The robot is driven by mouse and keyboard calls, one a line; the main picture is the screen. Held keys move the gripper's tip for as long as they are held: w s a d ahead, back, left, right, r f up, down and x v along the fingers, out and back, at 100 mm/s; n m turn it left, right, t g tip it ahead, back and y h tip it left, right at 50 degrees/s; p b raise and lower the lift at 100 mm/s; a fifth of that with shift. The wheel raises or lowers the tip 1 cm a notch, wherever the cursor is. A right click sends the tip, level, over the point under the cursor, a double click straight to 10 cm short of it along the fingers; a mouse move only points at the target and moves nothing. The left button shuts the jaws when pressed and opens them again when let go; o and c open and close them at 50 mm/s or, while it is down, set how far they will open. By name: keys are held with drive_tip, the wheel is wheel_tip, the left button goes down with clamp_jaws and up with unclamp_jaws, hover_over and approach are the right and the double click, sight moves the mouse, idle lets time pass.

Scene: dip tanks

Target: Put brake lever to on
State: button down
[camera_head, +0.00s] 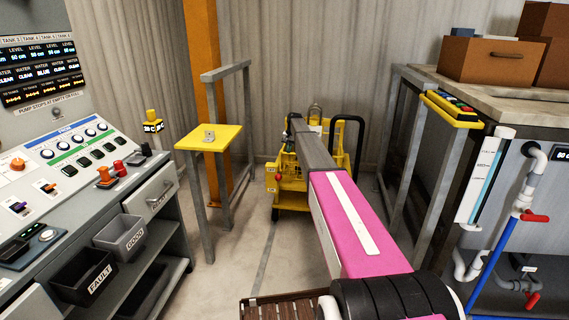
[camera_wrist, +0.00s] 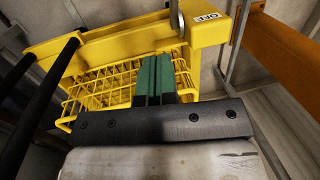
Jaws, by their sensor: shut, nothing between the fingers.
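A yellow wheeled cart (camera_head: 292,192) with a wire basket stands on the floor ahead. A red knob (camera_head: 278,177) at its left front sits between two small white labels and looks like the brake lever's end; its setting is too small to read. In the wrist view, the cart's yellow frame (camera_wrist: 120,42) fills the upper part, with an upside-down OFF label (camera_wrist: 207,16) at its right. A grey metal rod or loop (camera_wrist: 176,18) shows at the top edge. My gripper (camera_wrist: 154,68) has green fingers, closed and empty, over the basket.
A yellow-topped stand (camera_head: 210,139) and orange column are left of the cart. A control console (camera_head: 60,160) with bins is at the near left. A tank bench (camera_head: 480,80) with pipes is at the right. Black cart handles (camera_head: 347,122) rise beside my arm.

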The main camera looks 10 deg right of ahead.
drive_tip(key=s+a+f, duration=0.2)
drive_tip(key=a+f, duration=0.2)
drive_tip(key=f, duration=0.7)
drive_tip(key=shift+f, duration=0.35)
drive_tip(key=shift+a, duration=0.1)
drive_tip(key=shift+s, duration=0.1)
drive_tip(key=s+a+f+t+h, duration=0.1)
drive_tip(key=s+f+t+h, duration=0.1)
drive_tip(key=s+f+t, duration=0.2)
drive_tip(key=shift+a+f+n+t, duration=0.25)
drive_tip(key=shift+f+t, duration=1.45)
drive_tip(key=shift+f, duration=2.3)
